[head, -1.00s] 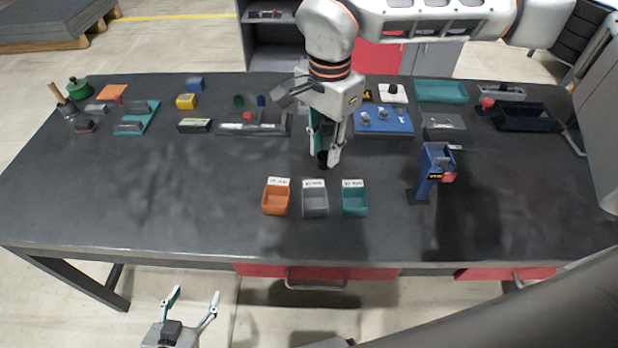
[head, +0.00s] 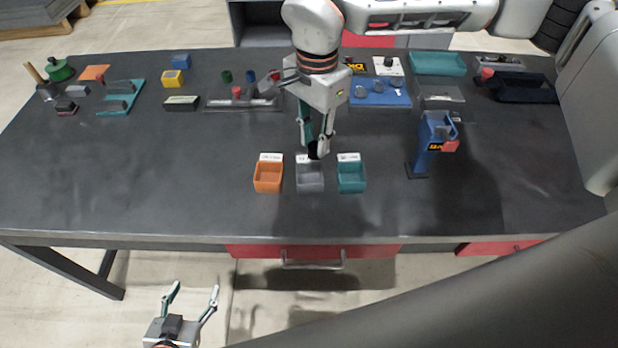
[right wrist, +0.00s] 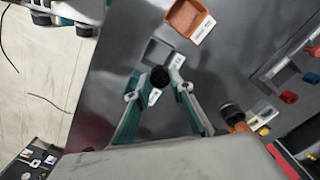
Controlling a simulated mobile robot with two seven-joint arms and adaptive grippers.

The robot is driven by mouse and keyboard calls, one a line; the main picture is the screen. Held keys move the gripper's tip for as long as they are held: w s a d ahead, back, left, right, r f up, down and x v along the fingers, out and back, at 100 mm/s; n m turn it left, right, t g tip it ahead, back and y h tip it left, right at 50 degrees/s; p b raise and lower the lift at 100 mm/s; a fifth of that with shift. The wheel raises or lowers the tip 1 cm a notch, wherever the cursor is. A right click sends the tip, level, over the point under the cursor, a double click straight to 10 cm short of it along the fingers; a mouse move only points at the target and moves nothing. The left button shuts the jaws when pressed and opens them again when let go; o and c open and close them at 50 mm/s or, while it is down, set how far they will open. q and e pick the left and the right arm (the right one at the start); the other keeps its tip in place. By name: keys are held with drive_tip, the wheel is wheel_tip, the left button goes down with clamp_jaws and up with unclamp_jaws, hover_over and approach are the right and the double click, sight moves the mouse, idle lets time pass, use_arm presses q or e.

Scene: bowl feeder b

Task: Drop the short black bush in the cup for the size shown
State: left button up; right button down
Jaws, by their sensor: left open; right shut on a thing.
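My right gripper (head: 318,151) is shut on the short black bush (head: 313,149), just behind and above the grey cup (head: 310,179). In the right wrist view the black bush (right wrist: 160,76) shows between the fingertips, with the grey cup (right wrist: 152,52) beyond it. An orange cup (head: 268,178) stands left of the grey one, and a teal cup (head: 351,178) stands right. Each cup has a white label at its back, too small to read. A blue stand (head: 431,150) has a small dark display with yellow marks I cannot read. My left gripper (head: 192,300) is open and empty, in front of the table.
A blue tray (head: 380,94) with grey parts, a grey rail fixture (head: 242,104) and a teal bin (head: 437,64) stand at the back. A dark bin (head: 525,88) is at the back right. The front left of the table (head: 130,190) is clear.

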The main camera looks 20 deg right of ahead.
drive_tip(key=shift+r, duration=0.1)
drive_tip(key=c, duration=1.7)
unclamp_jaws()
wheel_tip(320, 180, up, 12)
